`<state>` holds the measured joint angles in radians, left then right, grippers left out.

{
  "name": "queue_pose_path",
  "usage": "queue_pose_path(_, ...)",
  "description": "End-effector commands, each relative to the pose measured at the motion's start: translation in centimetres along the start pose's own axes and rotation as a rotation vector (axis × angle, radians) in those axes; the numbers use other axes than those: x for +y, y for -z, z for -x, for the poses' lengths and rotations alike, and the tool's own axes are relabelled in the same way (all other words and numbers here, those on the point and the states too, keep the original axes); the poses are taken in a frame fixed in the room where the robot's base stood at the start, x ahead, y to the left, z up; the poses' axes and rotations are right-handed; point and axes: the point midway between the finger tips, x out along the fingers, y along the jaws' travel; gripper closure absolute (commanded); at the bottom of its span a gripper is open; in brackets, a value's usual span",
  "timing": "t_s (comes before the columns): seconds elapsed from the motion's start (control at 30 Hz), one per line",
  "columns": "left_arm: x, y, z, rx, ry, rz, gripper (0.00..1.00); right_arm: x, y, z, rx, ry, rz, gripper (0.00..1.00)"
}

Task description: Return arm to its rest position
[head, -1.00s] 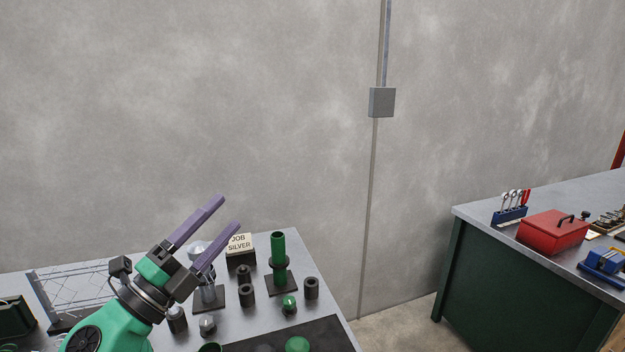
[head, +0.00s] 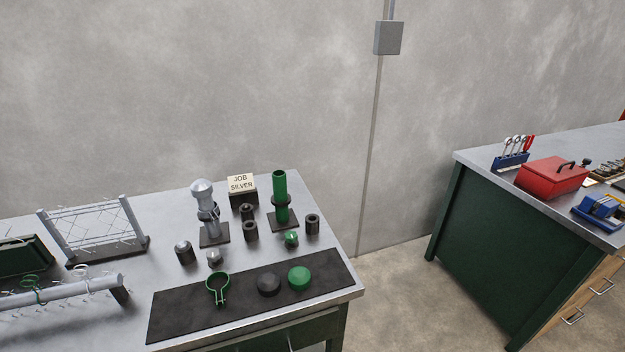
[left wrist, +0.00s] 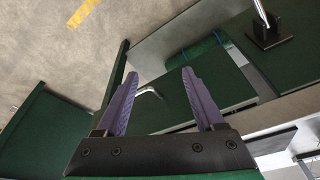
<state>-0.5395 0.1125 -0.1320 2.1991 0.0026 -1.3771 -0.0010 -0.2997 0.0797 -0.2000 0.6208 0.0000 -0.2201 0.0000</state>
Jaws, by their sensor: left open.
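My left gripper (left wrist: 157,103) shows in the left wrist view with its two purple fingers apart and nothing between them. Behind the fingers are dark green bench panels (left wrist: 215,80) and a metal handle (left wrist: 150,92). No contact with them is visible. In the head view neither gripper is in the picture. The workbench (head: 325,290) there is fully visible on its right side, with no arm over it. My right gripper is in neither view.
On the bench stand a silver post (head: 204,205), a green cylinder (head: 281,190), a JOB SILVER sign (head: 241,185) and a wire-mesh frame (head: 92,228). A dark mat (head: 180,312) holds a green ring clamp (head: 217,288) and two caps. A second bench (head: 490,220) stands right, across open floor.

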Motion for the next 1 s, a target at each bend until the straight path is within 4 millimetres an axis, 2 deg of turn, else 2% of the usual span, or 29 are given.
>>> queue_pose_path(0.03,0.1,-0.9,-3.0,-0.015,-0.001,-0.001,0.3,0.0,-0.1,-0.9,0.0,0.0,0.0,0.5)
queue_pose_path(0.17,0.4,-3.7,-10.2,-0.042,-0.005,-0.006,0.3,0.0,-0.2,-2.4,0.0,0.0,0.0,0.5)
queue_pose_path(0.27,0.7,-7.5,-16.6,-0.07,-0.008,-0.011,0.3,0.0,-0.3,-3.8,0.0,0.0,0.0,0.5)
queue_pose_path(0.3,0.8,-9.5,-19.4,-0.084,-0.009,-0.013,0.3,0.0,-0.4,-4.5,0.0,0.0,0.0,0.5)
queue_pose_path(0.37,1.0,-13.2,-23.3,-0.106,-0.011,-0.018,0.3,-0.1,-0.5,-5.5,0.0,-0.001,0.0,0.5)
queue_pose_path(0.4,1.1,-15.8,-25.7,-0.12,-0.013,-0.022,0.3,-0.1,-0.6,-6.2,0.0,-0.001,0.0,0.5)
queue_pose_path(0.5,1.2,-22.4,-29.8,-0.151,-0.015,-0.03,0.3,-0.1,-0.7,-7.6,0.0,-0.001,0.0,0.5)
queue_pose_path(0.6,1.2,-27.2,-31.6,-0.171,-0.017,-0.036,0.3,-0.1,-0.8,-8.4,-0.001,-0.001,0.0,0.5)
queue_pose_path(0.7,1.2,-29.5,-31.9,-0.178,-0.017,-0.04,0.3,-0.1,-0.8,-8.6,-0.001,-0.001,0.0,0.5)
queue_pose_path(1.0,1.1,-30.0,-31.7,-0.18,-0.017,-0.04,0.3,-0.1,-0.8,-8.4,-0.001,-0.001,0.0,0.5)
